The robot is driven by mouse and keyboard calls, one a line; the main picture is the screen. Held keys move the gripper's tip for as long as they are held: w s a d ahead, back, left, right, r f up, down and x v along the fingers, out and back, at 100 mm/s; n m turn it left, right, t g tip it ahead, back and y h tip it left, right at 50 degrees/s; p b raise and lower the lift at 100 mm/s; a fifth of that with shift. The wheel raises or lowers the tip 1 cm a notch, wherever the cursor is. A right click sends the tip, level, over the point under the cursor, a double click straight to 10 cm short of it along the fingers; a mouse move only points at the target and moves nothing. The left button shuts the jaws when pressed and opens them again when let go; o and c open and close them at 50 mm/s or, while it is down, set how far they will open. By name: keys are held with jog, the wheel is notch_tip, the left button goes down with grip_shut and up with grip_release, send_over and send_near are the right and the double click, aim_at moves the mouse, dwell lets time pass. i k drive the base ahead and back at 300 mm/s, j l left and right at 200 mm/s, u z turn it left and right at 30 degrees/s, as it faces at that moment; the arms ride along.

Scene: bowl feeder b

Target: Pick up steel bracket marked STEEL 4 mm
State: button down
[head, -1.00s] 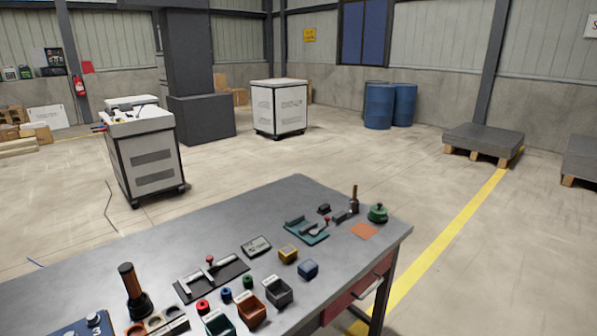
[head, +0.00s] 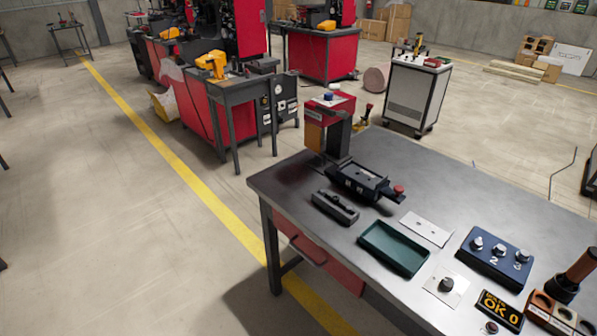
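No marking reading STEEL 4 mm can be made out in the head view. A flat pale plate with small dark holes (head: 427,229) lies on the grey workbench (head: 372,166), right of a dark green tray (head: 394,247). I cannot tell whether it is the steel bracket. A second pale plate (head: 434,283) lies nearer, with a dark knob on it. My gripper is not in view.
A red-topped press (head: 330,104) stands at the bench's far left corner. A black fixture (head: 362,182) and a dark block (head: 335,207) are before it.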

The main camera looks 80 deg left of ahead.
aim_at(375, 183)
jog(key=u, duration=1.95)
jog(key=i+j+u, duration=0.2)
jog(key=i+j+z, duration=0.1)
jog(key=i+j, duration=0.15)
jog(key=i+j+z, duration=0.1)
jog(key=i+j, duration=0.15)
jog(key=j, duration=0.15)
jog(key=i+j+z, duration=0.1)
jog(key=i+j, duration=0.15)
jog(key=i+j+z, duration=0.1)
jog(key=i+j, duration=0.15)
jog(key=j, duration=0.25)
jog(key=i+j+z, duration=0.1)
jog(key=j, duration=0.3)
jog(key=i, duration=0.1)
